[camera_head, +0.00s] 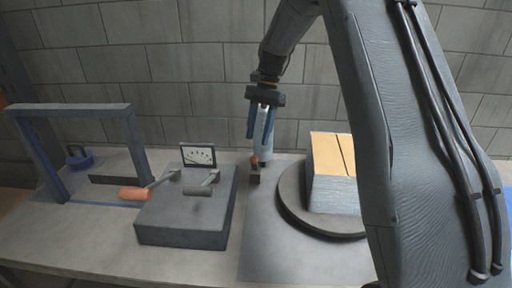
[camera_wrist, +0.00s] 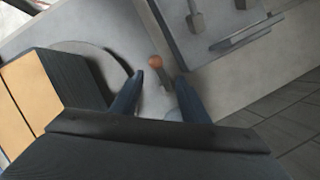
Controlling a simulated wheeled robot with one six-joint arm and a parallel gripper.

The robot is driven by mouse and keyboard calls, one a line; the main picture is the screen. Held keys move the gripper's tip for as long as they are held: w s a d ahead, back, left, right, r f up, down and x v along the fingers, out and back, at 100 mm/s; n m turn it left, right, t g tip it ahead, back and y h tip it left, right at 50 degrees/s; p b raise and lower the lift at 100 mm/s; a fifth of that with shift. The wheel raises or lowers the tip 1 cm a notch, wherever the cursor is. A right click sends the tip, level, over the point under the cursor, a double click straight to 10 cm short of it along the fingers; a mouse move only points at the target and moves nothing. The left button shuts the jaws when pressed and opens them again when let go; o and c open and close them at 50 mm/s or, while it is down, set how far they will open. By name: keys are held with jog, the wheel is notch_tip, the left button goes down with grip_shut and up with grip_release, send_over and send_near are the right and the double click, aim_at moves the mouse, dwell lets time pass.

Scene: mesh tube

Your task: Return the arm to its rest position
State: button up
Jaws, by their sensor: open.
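My gripper (camera_head: 259,138) hangs fingers down in front of the block wall, left of the turntable in the head view. Its two blue fingers are apart; in the wrist view the gripper (camera_wrist: 161,82) also shows a gap between the fingertips. A pale bluish cylinder (camera_head: 262,128) shows between or just behind the fingers; I cannot tell whether it touches them. A small orange knob (camera_head: 254,160) on a dark block stands below the fingertips. The knob also shows in the wrist view (camera_wrist: 155,62), just beyond the gap. My arm bends down from the upper right.
A round dark turntable (camera_head: 300,222) carries a box with a tan top (camera_head: 333,153) at right. A dark frame (camera_head: 70,108) and blue weight (camera_head: 79,158) are farther left. The front middle tabletop is clear.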

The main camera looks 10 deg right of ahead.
jog(key=shift+w+d+r, duration=0.1)
jog(key=shift+r, duration=0.4)
jog(key=s+d+f+n+t+h, duration=0.1)
jog(key=s+f+n, duration=0.1)
jog(key=s, duration=0.7)
jog(key=s+d+f+n+t, duration=0.1)
jog(key=s+n, duration=0.3)
jog(key=s, duration=0.5)
jog(key=s+f+n+t+h, duration=0.1)
jog(key=s+f+n, duration=0.2)
jog(key=s, duration=0.7)
jog(key=shift+d+n+t+h, duration=0.3)
jog(key=shift+d+n+t, duration=0.1)
jog(key=shift+n, duration=0.2)
